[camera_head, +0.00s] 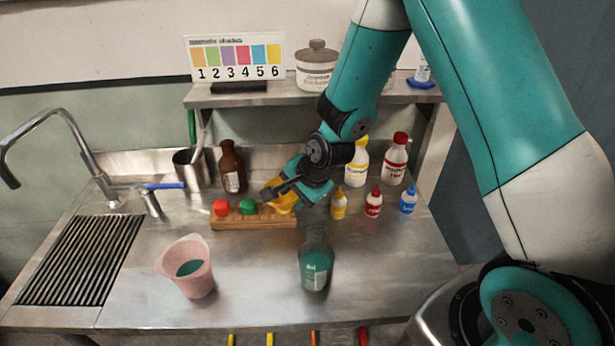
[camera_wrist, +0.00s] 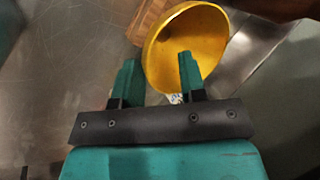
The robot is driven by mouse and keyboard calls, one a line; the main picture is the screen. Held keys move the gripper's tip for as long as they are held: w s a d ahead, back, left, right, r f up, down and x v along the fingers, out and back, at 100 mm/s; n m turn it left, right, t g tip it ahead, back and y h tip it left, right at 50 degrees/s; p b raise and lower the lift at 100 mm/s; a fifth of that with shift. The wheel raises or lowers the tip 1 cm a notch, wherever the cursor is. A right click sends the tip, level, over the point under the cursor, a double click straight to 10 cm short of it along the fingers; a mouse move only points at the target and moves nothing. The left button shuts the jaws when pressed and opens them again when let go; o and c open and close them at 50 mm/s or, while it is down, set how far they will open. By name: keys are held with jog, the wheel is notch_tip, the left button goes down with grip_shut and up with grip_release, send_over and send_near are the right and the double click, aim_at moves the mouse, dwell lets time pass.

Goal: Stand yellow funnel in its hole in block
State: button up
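The yellow funnel (camera_head: 283,200) is at the right end of the wooden block (camera_head: 252,222), partly covered by my gripper (camera_head: 284,191). In the wrist view the funnel (camera_wrist: 205,30) shows its wide mouth, tilted in the picture, beside a corner of the block (camera_wrist: 147,22). My gripper (camera_wrist: 159,68) has its fingers apart. The right finger overlaps the funnel's mouth, and the left finger is just outside its left rim. The spout and its hole are hidden, so I cannot tell whether the spout is seated.
Red (camera_head: 221,208) and green (camera_head: 247,206) pieces stand on the block. A brown bottle (camera_head: 232,168) is behind it. Small dropper bottles (camera_head: 338,205) stand to the right.

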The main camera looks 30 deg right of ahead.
jog(key=b+v, duration=0.1)
jog(key=v, duration=1.5)
jog(key=shift+s+r, duration=0.15)
jog(key=shift+r, duration=0.2)
jog(key=s+a+r+n+g, duration=0.2)
jog(key=s+a+n, duration=0.3)
jog(key=s+n, duration=0.4)
jog(key=s+a+r+n+g+y, duration=0.1)
jog(key=s+a+r+n+g, duration=0.1)
jog(key=s+a+n, duration=0.3)
jog(key=s+r+n, duration=0.1)
jog(key=s+n, duration=0.3)
jog(key=n, duration=0.2)
jog(key=shift+r+g+y, duration=0.2)
jog(key=shift+g+y, duration=0.1)
jog(key=shift+g, duration=0.1)
